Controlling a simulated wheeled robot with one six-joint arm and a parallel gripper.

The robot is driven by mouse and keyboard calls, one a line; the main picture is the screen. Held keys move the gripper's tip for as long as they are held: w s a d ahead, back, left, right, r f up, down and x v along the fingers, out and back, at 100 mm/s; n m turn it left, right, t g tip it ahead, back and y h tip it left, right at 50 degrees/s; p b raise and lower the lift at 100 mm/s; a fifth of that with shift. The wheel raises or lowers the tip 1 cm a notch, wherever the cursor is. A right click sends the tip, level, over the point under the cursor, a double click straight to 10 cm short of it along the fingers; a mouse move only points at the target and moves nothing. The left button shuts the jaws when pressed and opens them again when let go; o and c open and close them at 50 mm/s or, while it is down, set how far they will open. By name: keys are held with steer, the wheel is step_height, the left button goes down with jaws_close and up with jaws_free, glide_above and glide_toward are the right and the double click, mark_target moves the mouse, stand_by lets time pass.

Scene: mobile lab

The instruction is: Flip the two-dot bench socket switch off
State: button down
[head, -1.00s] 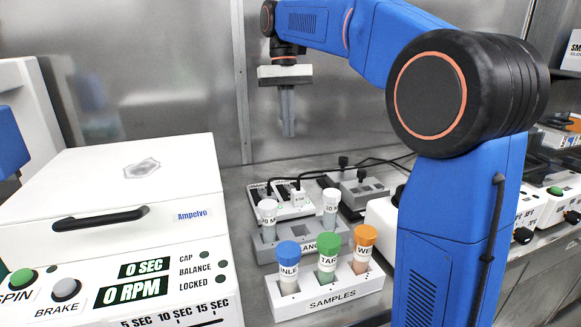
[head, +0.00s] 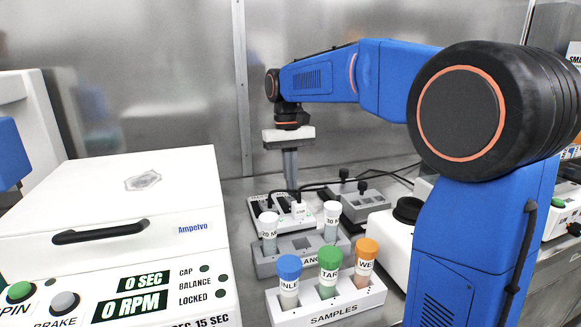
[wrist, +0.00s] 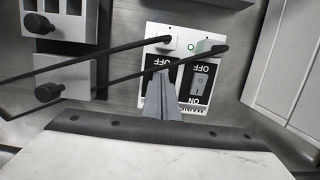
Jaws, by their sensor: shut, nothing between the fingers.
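The bench socket block (head: 266,205) stands on the bench near the back wall, with white plugs and dark cables in it. In the wrist view the socket block (wrist: 157,31) shows two black switch panels marked OFF and ON. The right panel has a grey rocker switch (wrist: 200,82) and a green light above it. The left panel is mostly covered by my fingers. I cannot make out any dot marks. My gripper (wrist: 161,75) is shut and empty, pointing down over the left panel; I cannot tell whether it touches. My gripper (head: 291,188) also shows in the head view.
A grey rack (head: 265,267) and a white SAMPLES rack (head: 340,308) with capped tubes stand in front of the socket. A white centrifuge (head: 110,200) fills the left. A grey box with black knobs (head: 366,207) is to the right. Cables cross the socket.

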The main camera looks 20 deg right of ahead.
steer(key=shift+s+f, duration=0.15)
steer(key=shift+f, duration=0.75)
steer(key=shift+s+f+t, duration=0.4)
steer(key=shift+s+t, duration=0.05)
steer(key=shift+t, duration=0.25)
steer(key=shift+f, duration=0.1)
steer(key=shift+w, duration=0.85)
